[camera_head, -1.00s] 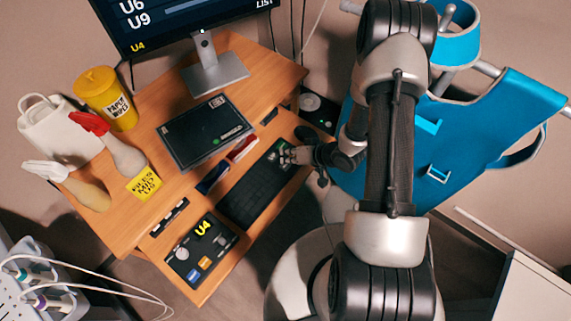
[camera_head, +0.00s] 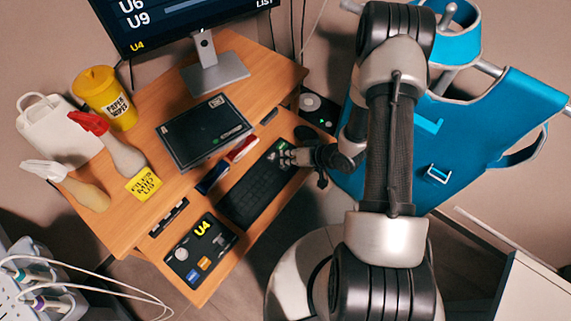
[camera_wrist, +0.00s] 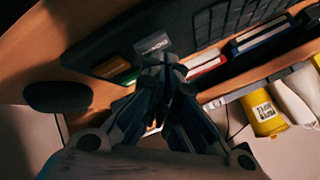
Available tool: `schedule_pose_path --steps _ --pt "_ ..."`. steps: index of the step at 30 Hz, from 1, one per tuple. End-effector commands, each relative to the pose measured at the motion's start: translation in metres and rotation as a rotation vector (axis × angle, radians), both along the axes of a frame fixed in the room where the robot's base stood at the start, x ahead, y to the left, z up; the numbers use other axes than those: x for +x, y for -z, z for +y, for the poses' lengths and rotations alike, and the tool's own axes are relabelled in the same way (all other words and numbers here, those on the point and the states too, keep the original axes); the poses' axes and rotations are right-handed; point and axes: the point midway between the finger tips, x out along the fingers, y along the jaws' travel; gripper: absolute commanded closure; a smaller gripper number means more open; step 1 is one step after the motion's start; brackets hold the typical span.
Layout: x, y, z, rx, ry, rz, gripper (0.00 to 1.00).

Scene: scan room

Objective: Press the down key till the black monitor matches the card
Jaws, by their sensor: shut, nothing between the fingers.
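The black monitor (camera_head: 185,15) stands at the back of the desk and is cut off by the top edge. It shows "U6" and "U9" in white and "U4" in yellow at lower left. A yellow card (camera_head: 144,185) with black print lies at the desk's left; its small print is hard to read. The black keyboard (camera_head: 250,195) is on the lower front shelf, also in the wrist view (camera_wrist: 205,30). My gripper (camera_head: 285,155) is shut and empty at the keyboard's upper right end. In the wrist view its fingertips (camera_wrist: 165,62) overlap a grey key (camera_wrist: 153,43); contact is unclear.
A dark panel (camera_head: 217,250) marked "U4" sits left of the keyboard. A flat black device (camera_head: 190,143) lies behind it. A blue chair (camera_head: 470,135) is at right.

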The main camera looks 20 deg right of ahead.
Motion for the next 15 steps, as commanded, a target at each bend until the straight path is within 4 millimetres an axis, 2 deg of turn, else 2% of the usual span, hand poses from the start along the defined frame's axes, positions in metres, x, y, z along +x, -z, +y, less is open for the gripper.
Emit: schedule_pose_path --steps 15 --pt "0.0 0.0065 0.0 0.0 0.0 0.0 1.0"
